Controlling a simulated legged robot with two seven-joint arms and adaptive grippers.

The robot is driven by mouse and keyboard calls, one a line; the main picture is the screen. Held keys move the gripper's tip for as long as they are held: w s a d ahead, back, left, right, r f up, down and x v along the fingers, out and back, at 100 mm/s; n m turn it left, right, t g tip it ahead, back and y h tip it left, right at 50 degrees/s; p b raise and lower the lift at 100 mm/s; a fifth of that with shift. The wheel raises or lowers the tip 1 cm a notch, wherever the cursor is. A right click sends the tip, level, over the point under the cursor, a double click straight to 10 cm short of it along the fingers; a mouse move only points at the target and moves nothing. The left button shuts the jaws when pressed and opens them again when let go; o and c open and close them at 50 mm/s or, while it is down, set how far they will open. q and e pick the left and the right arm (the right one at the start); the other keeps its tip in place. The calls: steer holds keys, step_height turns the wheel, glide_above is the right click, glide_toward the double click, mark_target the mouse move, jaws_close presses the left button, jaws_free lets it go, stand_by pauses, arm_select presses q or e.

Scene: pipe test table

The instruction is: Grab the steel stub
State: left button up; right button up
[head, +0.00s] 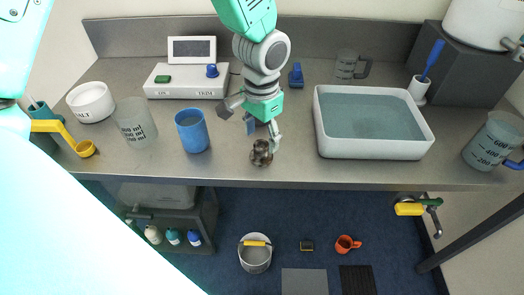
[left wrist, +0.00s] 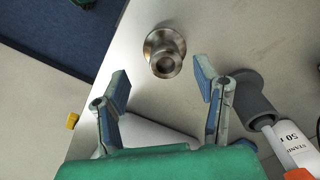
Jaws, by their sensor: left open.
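The steel stub (head: 261,153), a short dark metallic flanged piece, stands near the table's front edge in the head view. In the left wrist view the stub (left wrist: 164,52) shows its round flange and open bore, ahead of the fingertips. My left gripper (head: 264,133) hangs just above and behind it in the head view. In the left wrist view the left gripper (left wrist: 162,82) is open, its two blue-padded fingers apart with nothing between them. The stub lies beyond the tips, roughly centred on the gap. My right gripper is not in view.
A blue cup (head: 192,131) and a clear beaker (head: 136,122) stand left of the stub. A white water-filled tray (head: 425,146) stands to the right. A grey cylinder (left wrist: 254,97) is close beside the right finger in the wrist view. The table's front edge (head: 300,186) is close.

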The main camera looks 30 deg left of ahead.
mark_target(261, 145)
arm_select(q)
steer(key=shift+w+d+f, duration=0.1)
steer(key=shift+d+f, duration=0.1)
steer(key=shift+f, duration=0.35)
steer(key=f, duration=0.2)
steer(key=a+f, duration=0.1)
steer(key=f, duration=0.2)
steer(key=shift+w+a, duration=0.15)
steer(key=shift+d+r, duration=0.15)
steer(key=shift+d, duration=0.2)
jaws_close()
